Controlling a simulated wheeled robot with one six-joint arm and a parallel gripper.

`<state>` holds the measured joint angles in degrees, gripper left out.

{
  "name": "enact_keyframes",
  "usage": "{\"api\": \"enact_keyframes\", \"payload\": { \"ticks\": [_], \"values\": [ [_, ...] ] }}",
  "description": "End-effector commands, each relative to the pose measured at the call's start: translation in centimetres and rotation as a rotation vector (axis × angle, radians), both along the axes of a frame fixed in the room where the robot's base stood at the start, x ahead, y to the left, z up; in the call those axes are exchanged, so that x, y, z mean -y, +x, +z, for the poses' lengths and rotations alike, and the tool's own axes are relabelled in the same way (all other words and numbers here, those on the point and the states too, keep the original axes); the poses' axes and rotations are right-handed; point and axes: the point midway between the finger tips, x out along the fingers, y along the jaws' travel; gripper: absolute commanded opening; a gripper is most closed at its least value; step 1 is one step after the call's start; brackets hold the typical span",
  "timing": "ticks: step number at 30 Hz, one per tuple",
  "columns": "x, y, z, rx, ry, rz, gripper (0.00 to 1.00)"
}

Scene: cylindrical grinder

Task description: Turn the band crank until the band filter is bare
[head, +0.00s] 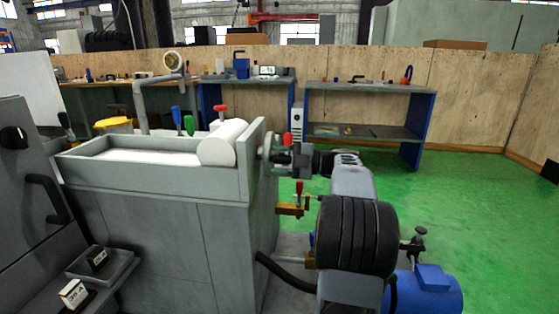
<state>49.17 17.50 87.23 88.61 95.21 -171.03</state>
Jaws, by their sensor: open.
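The band filter is a grey tank (150,180) at the left centre. A white band (135,158) lies across the inside of its top, and a thick white roll (222,143) sits at its right end. The band crank (267,144) is on the tank's right end, a pale round piece with a red knob beside it. My gripper (284,152) reaches in from the right, close against the crank, and is open. The fingertips are small and partly hidden, so I cannot tell whether they touch the crank or surround its handle.
A red-handled brass valve (296,200) projects below the crank. A blue motor (424,291) stands at the lower right. A grey machine (25,190) with handles is at the left edge. Workbenches (372,88) line the back wall. Green floor is clear at the right.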

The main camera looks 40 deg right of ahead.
Motion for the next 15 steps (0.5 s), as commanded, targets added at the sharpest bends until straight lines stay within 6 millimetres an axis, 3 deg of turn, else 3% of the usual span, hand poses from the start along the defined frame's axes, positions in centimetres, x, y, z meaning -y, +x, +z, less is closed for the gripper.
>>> {"api": "enact_keyframes", "payload": {
  "ticks": [8, 15],
  "values": [
    [0.5, -0.5, 0.1, 0.000, 0.000, -0.001, 0.52],
    [3.7, -3.4, 0.3, 0.001, 0.001, -0.006, 0.52]
  ]
}}
